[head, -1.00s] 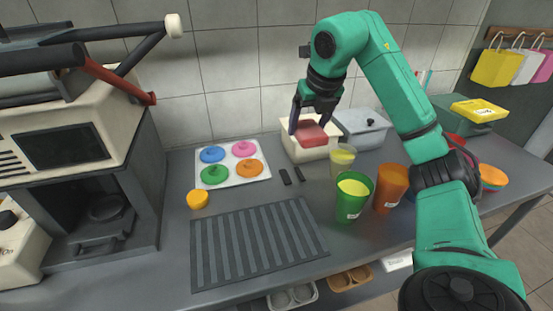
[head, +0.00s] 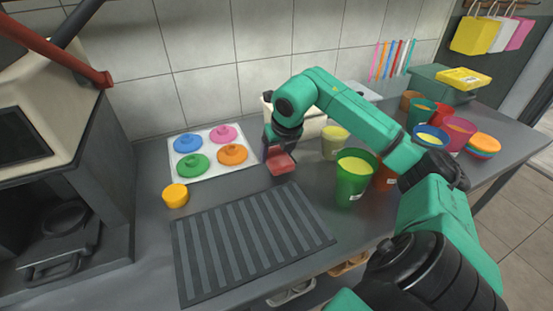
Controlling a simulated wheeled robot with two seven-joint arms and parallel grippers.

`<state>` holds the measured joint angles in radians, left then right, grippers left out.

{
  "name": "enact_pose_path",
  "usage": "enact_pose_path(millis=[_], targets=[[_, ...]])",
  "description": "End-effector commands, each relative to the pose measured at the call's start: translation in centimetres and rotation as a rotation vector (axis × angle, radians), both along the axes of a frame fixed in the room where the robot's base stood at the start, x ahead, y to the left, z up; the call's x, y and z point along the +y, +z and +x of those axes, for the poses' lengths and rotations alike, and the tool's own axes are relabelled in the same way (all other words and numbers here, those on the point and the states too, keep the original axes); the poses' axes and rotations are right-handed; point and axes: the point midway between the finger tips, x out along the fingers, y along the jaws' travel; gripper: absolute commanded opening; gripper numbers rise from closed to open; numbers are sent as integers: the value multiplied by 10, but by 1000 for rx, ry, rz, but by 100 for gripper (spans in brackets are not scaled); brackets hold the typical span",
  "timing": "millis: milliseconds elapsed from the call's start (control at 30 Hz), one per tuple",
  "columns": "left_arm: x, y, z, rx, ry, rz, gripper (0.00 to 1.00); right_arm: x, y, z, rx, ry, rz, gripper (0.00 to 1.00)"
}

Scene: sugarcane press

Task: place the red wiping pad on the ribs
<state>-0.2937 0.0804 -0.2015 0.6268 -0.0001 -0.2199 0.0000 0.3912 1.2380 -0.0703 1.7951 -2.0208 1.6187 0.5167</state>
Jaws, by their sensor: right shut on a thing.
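The red wiping pad (head: 281,164) is in my right gripper (head: 279,152), whose dark jaws are shut on it. The gripper points down and holds the pad above the counter, behind the ribbed mat and to the right of the lid tray. The ribs (head: 250,240) are a dark grey mat with lighter parallel strips, lying flat on the front of the counter and bare. The pad is apart from the ribs. My left gripper is not in view.
A white tray (head: 180,178) with coloured lids lies behind the ribs. The press (head: 60,190) fills the left side.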

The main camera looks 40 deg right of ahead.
Motion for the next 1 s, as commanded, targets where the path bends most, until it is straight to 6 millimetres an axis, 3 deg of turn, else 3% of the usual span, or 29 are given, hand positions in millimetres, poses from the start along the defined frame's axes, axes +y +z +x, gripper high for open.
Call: enact_pose_path(millis=[67, 367, 400, 433, 767, 1000], targets=[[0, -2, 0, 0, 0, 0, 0, 0, -12, -1, 2, 1, 0, 28], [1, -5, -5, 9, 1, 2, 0, 0, -15, 0, 0, 0, 0, 28], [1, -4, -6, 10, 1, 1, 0, 0, -14, 0, 0, 0, 0, 95], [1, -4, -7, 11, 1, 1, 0, 0, -13, 0, 0, 0, 0, 100], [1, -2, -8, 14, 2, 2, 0, 1, -4, -2, -3, 1, -1, 100], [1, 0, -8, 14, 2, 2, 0, 7, 53, -24, -5, 0, -4, 100]])
